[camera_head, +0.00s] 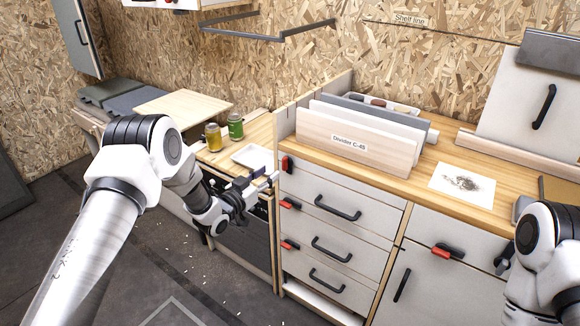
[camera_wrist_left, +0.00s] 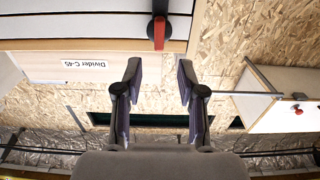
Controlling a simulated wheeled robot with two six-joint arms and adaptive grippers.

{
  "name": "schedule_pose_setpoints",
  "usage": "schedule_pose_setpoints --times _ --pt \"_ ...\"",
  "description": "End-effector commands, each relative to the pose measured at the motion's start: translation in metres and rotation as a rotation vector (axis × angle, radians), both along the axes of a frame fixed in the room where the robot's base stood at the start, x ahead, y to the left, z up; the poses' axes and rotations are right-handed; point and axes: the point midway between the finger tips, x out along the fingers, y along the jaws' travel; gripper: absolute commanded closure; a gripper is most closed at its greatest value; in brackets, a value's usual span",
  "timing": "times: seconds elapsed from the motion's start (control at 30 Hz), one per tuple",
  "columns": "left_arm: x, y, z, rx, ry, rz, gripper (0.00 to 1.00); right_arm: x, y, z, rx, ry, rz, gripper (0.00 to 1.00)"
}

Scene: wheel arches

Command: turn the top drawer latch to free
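The top drawer latch (camera_head: 287,163) is a small red and black handle at the upper left corner of the top drawer (camera_head: 325,192). It stands upright, unlike the latches of the lower drawers. My left gripper (camera_head: 264,176) is just left of it, open and empty. In the left wrist view the latch (camera_wrist_left: 158,32) is beyond the open fingertips (camera_wrist_left: 158,68), roughly centred between them and apart from them. My right arm shows at the right edge; its gripper cannot be made out.
The second latch (camera_head: 290,204) and third latch (camera_head: 290,245) lie sideways below. Drawer handles (camera_head: 338,208) stick out to the right. A cupboard latch (camera_head: 447,252) is further right.

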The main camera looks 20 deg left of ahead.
Motion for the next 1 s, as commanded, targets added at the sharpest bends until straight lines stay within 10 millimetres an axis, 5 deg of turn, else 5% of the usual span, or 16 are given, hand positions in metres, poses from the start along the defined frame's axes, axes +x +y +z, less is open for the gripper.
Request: schedule_pose_setpoints --times 0.3,0.63,0.67,0.77,1.0 --pt "0.053 -0.021 0.000 0.001 0.001 -0.001 0.60 0.000 0.000 0.005 0.000 0.000 0.000 0.60" --pt "0.065 -0.025 0.000 -0.001 0.004 0.000 0.60 0.000 0.000 0.005 0.000 0.001 0.000 0.60" --pt "0.065 -0.025 0.000 -0.001 0.004 0.000 0.64 0.000 0.000 0.005 0.000 0.001 0.000 0.60" --pt "0.065 -0.025 0.000 -0.002 0.004 0.000 0.99 0.000 0.000 0.005 0.000 0.001 0.000 0.60" --pt "0.064 -0.024 0.000 -0.002 0.004 0.001 1.00 0.000 0.000 0.005 0.000 0.001 0.000 0.60"
